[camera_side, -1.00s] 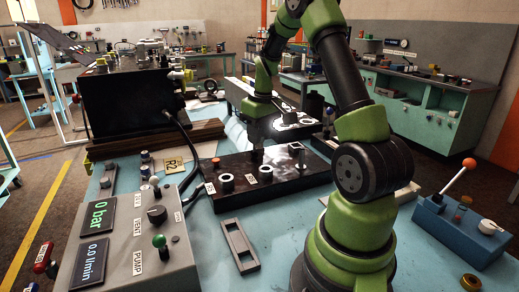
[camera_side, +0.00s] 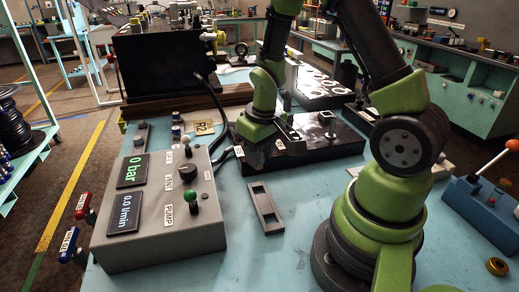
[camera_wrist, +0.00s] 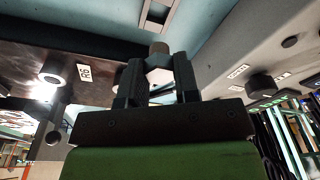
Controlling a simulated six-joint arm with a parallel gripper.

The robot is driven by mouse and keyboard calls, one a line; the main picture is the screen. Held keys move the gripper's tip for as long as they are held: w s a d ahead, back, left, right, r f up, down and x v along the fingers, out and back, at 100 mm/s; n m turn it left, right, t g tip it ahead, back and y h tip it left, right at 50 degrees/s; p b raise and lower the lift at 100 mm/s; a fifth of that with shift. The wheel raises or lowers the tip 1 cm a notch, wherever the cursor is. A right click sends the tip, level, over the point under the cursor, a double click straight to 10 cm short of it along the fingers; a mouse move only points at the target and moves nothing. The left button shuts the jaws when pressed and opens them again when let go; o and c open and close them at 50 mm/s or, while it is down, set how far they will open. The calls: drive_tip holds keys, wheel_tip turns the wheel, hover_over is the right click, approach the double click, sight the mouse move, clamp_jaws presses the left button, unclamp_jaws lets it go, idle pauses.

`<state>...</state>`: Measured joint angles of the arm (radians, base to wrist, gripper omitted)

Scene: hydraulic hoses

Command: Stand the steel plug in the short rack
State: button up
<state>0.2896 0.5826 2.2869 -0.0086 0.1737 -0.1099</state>
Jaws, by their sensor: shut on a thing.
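My gripper (camera_wrist: 158,82) is shut on a small hex-shaped, pale metal piece with a brownish end, which looks like the steel plug (camera_wrist: 158,66). In the side view my gripper (camera_side: 222,152) is tilted, its dark fingers pointing left towards the control box, in front of the black block; the plug is too small to make out there. A flat grey slotted frame (camera_side: 265,208) lies on the bench right of the control box. It also shows in the wrist view (camera_wrist: 156,14). I cannot tell whether it is the short rack.
The grey control box (camera_side: 150,225) with gauges and knobs stands at the left. The black block (camera_side: 330,148) with ports is behind my gripper, and a black hose (camera_side: 213,92) hangs nearby. Small fittings stand by the R2 label (camera_side: 204,127).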

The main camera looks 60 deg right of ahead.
drive_tip(key=shift+f, duration=2.85)
drive_tip(key=shift+f, duration=1.3)
drive_tip(key=o, duration=1)
drive_tip(key=shift+r, duration=0.15)
drive_tip(key=r, duration=0.6)
drive_tip(key=shift+s+r, duration=0.2)
drive_tip(key=shift+s, duration=0.2)
drive_tip(key=shift+s+a+r, duration=0.1)
drive_tip(key=shift+s+r, duration=0.1)
drive_tip(key=shift+r, duration=1.4)
